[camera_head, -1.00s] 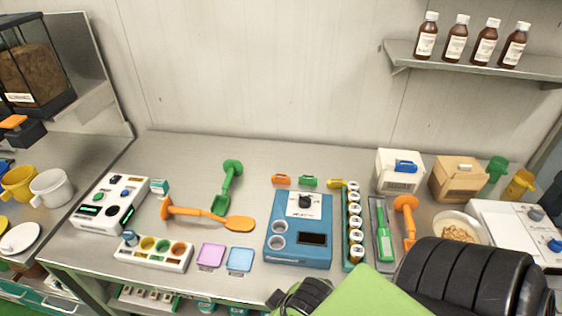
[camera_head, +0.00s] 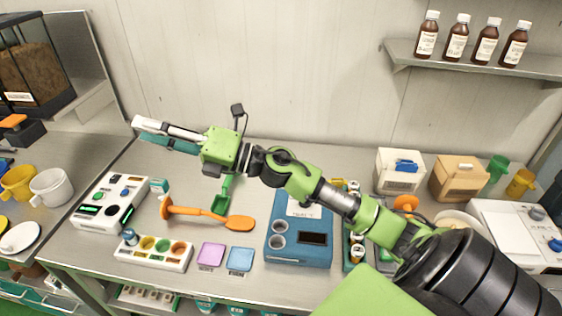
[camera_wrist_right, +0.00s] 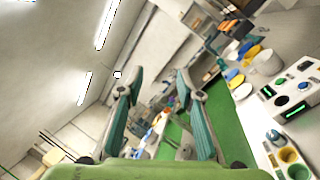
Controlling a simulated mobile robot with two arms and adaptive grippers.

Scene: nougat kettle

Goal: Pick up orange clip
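The small orange clip at the back of the bench, seen a second ago beside a green clip, is now hidden behind my right arm in the head view. My right gripper (camera_head: 139,128) is raised over the back left part of the bench, pointing left, well away from the clip's spot. In the wrist view the fingers of my right gripper (camera_wrist_right: 159,78) are spread apart with nothing between them. My left gripper is not in view.
A blue device (camera_head: 299,254), an orange spoon (camera_head: 208,213) and a green scoop (camera_head: 225,192) stand or lie below my arm. A white control box (camera_head: 110,203) is at the left. A shelf (camera_head: 470,62) with brown bottles (camera_head: 456,40) hangs at the upper right.

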